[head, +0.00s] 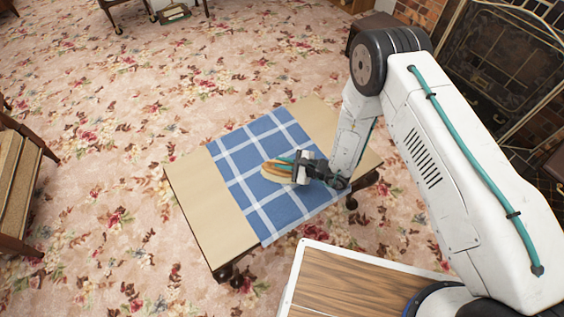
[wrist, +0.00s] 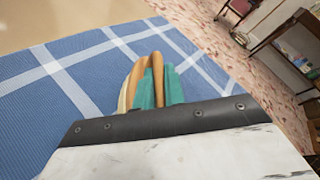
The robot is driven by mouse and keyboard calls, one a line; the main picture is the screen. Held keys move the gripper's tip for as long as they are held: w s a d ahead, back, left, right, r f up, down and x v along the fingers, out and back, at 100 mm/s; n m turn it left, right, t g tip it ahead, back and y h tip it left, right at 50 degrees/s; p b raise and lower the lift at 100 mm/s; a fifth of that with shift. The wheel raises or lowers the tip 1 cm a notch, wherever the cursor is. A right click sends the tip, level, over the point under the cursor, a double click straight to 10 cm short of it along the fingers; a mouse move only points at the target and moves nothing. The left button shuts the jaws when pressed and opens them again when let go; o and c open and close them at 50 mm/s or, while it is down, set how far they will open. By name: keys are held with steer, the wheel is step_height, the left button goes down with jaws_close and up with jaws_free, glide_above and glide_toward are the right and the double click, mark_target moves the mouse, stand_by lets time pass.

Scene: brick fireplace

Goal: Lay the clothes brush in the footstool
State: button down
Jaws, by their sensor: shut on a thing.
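The footstool (head: 212,205) is a low piece with a beige top and dark curved legs, in the middle of the head view. A blue and white checked cloth (head: 240,167) lies across its top. My gripper (head: 285,168) is over the cloth and shut on the clothes brush (head: 272,173), which has a tan wooden body and a pale edge. The brush also shows in the wrist view (wrist: 157,62), between the teal fingers. I cannot tell whether the brush touches the cloth or is just above it.
A wooden-topped surface with a white rim (head: 350,284) is at the bottom. A wooden chair or stand (head: 15,185) is at the left edge. A fireplace screen (head: 500,65) stands at the upper right. Floral carpet (head: 110,130) lies open left of the footstool.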

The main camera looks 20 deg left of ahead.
steer(key=shift+f, duration=0.2)
steer(key=shift+s+d+f, duration=0.1)
steer(key=shift+s+f, duration=0.05)
steer(key=shift+f, duration=0.35)
steer(key=c, duration=1.5)
jaws_free()
steer(key=shift+r, duration=0.1)
steer(key=shift+r, duration=0.25)
steer(key=v, duration=1.2)
steer(key=shift+r, duration=0.35)
steer(key=shift+w, duration=0.25)
